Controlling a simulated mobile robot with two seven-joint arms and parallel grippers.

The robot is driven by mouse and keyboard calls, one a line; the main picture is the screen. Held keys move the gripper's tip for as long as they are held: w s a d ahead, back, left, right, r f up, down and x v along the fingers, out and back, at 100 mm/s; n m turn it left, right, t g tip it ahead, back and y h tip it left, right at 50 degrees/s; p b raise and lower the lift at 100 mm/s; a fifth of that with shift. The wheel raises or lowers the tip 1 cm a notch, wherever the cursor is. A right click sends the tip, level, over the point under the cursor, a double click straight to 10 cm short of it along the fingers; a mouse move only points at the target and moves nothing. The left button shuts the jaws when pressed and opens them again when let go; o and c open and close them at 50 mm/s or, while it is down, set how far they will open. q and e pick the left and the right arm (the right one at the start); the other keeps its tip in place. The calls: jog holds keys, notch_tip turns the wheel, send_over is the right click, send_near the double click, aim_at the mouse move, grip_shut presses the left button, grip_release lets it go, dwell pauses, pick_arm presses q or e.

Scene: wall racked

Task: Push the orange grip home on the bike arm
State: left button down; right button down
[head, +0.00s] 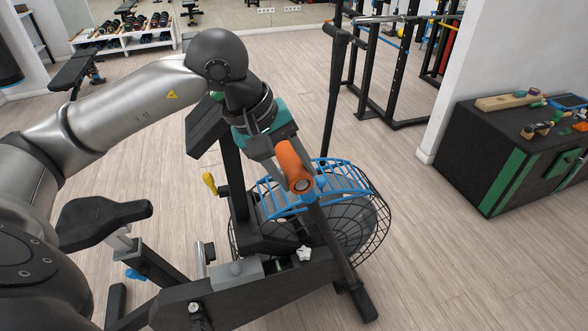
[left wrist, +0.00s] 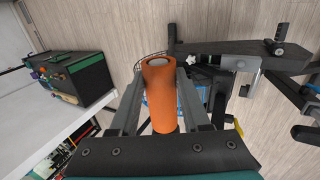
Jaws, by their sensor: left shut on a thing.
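The orange grip (head: 293,165) is a short cylinder held between the fingers of my left gripper (head: 284,168). In the left wrist view the orange grip (left wrist: 163,100) lies between the two grey fingers, with a grey round end showing. In the head view the near bike arm (head: 336,243), a dark bar, rises from the lower right to the grip's lower end. The grip looks in line with or close to that bar, but I cannot tell how far it is on it. My right gripper is in neither view.
The exercise bike has a blue-topped caged fan (head: 365,215), a black seat (head: 103,215) and another upright arm (head: 337,85) behind. A black box (head: 470,150) with small items stands at right. A rack (head: 400,70) and dumbbell shelf (head: 125,40) stand behind. Wood floor is clear between.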

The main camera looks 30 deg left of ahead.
pick_arm(q)
jog(key=shift+c, duration=1.4)
grip_release()
jog(key=v, duration=1.5)
jog(key=shift+r, duration=0.1)
